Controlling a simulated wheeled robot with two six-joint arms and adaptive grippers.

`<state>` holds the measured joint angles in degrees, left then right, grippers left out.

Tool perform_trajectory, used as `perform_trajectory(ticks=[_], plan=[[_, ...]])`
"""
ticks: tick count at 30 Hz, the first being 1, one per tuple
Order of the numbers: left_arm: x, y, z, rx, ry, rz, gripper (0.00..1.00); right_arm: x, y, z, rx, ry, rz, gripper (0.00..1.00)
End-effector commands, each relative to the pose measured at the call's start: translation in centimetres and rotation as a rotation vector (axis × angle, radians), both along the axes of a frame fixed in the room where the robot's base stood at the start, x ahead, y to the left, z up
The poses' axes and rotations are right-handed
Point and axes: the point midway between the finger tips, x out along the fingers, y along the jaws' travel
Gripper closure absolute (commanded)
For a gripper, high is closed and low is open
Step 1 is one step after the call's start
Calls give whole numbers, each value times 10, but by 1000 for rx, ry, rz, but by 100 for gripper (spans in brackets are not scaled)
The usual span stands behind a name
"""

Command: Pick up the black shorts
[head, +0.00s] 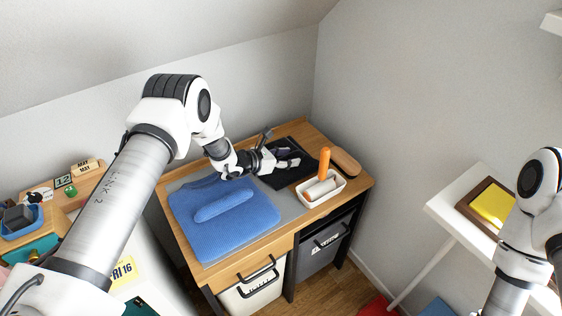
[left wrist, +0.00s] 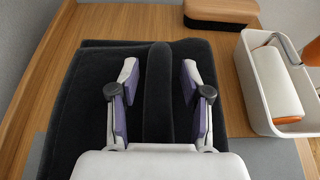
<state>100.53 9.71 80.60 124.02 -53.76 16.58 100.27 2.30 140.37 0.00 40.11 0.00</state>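The black shorts (head: 276,181) lie folded flat on the back part of the wooden desk. In the left wrist view the black shorts (left wrist: 80,105) have a raised, rounded ridge down the middle. My left gripper (head: 286,160) is low over them. In its wrist view the left gripper (left wrist: 159,80) is open, with one finger on each side of the ridge and a gap on both sides. I cannot tell whether the fingertips touch the cloth below. My right gripper is out of view; only part of that arm shows at the right edge.
A white bin (head: 302,197) with an orange-handled roller stands right of the shorts. A brown-topped block (head: 346,162) lies behind it. A blue knitted garment (head: 240,228) lies on a grey mat in front. Walls enclose the desk's back. A white table (head: 440,207) stands at right.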

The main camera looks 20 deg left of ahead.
Motion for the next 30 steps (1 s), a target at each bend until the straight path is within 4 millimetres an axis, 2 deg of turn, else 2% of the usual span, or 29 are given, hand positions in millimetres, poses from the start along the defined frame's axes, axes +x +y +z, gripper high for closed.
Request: perform_trajectory(ticks=[1, 3, 14, 17, 25, 30], plan=[[0, 0, 0, 0, 0, 0, 79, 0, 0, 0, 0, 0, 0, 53], [0, 0, 0, 0, 0, 0, 100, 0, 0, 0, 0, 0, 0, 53], [0, 0, 4, 1, -2, -1, 100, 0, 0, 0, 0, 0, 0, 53], [1, 0, 17, 1, -3, 0, 100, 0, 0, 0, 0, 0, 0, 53], [1, 1, 81, 0, -5, 1, 100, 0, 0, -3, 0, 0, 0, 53], [0, 1, 100, 0, -2, -2, 100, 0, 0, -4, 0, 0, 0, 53]])
